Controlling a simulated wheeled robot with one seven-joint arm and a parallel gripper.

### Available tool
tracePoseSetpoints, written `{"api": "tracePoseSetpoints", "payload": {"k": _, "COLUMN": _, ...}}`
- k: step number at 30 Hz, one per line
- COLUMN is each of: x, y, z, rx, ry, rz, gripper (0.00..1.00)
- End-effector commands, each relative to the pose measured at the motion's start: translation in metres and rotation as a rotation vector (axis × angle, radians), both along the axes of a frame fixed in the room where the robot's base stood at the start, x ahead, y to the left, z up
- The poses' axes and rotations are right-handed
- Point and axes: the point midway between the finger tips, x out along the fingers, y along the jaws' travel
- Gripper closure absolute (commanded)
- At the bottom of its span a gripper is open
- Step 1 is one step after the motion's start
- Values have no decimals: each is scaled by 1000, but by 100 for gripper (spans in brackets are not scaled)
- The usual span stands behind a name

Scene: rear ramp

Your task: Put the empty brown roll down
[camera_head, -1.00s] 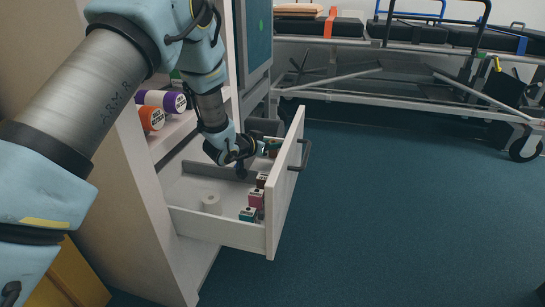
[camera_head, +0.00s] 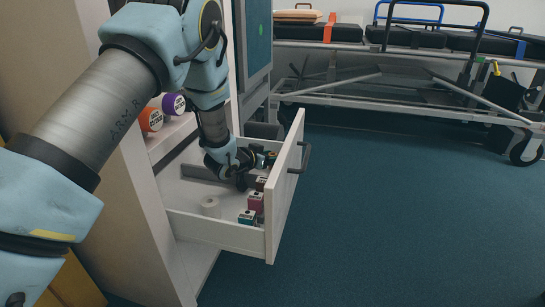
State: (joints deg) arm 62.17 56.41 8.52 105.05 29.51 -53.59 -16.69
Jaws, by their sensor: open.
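My gripper (camera_head: 264,158) is over the far part of the open drawer (camera_head: 215,232), close to the inner side of its front panel. It points toward the right and is open. The wrist and the small size hide most of the space around the fingers. I cannot make out an empty brown roll in the drawer or at the fingers. A short white roll (camera_head: 210,207) stands upright in the near left part of the drawer.
A teal box (camera_head: 247,217), a pink box (camera_head: 255,201) and a dark red box (camera_head: 261,184) line the drawer front. Purple (camera_head: 173,104) and orange (camera_head: 151,119) rolls lie on the shelf above. A stretcher (camera_head: 410,90) stands behind. The blue floor (camera_head: 390,230) is clear.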

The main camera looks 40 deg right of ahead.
Motion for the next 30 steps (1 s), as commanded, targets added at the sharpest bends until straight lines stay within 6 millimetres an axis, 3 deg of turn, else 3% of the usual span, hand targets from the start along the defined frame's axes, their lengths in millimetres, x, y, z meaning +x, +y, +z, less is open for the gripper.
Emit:
{"api": "tracePoseSetpoints", "payload": {"k": 6, "x": 0, "y": 0, "z": 6, "rx": 0, "ry": -1, "rz": 0, "gripper": 39}}
{"api": "tracePoseSetpoints", "payload": {"k": 21, "x": -11, "y": 65, "z": 32, "rx": 2, "ry": 1, "rz": 1, "gripper": 39}}
{"api": "tracePoseSetpoints", "payload": {"k": 30, "x": -12, "y": 68, "z": 32, "rx": 0, "ry": 0, "rz": 0, "gripper": 39}}
